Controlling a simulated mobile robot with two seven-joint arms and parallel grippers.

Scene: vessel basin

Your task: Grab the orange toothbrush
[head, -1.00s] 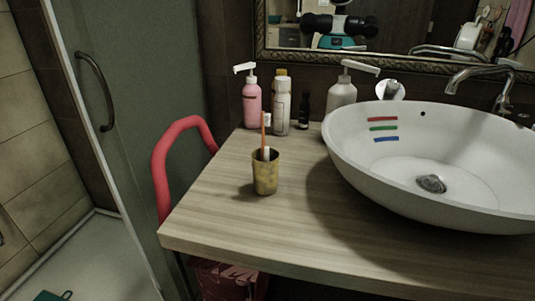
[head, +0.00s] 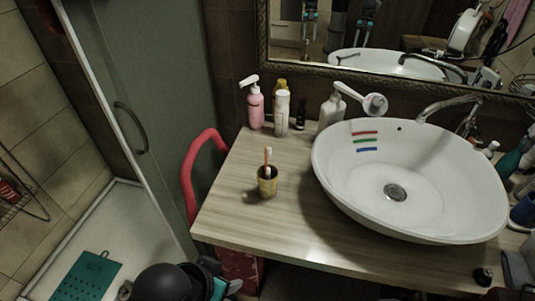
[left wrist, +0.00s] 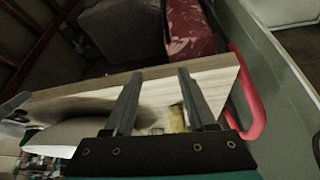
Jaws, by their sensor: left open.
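The orange toothbrush (head: 266,156) stands in a gold-brown cup (head: 267,187) on the wooden counter (head: 235,225), left of the basin. Its handle is orange and its head is pale. A second, white brush-like item seems to stand in the cup too, but it is hard to tell apart. My left gripper (head: 232,286) is at the bottom edge of the head view, below and in front of the counter, apart from the cup. In the left wrist view its two fingers (left wrist: 160,82) are spread and empty; the cup (left wrist: 177,118) shows beyond them. My right gripper is not in view.
The white basin (head: 335,190) fills the counter's right side. A pink pump bottle (head: 255,108), a white bottle (head: 282,112) and another pump bottle (head: 331,112) stand at the back. A red curved rail (head: 188,170) rises at the left edge. The counter around the cup is clear.

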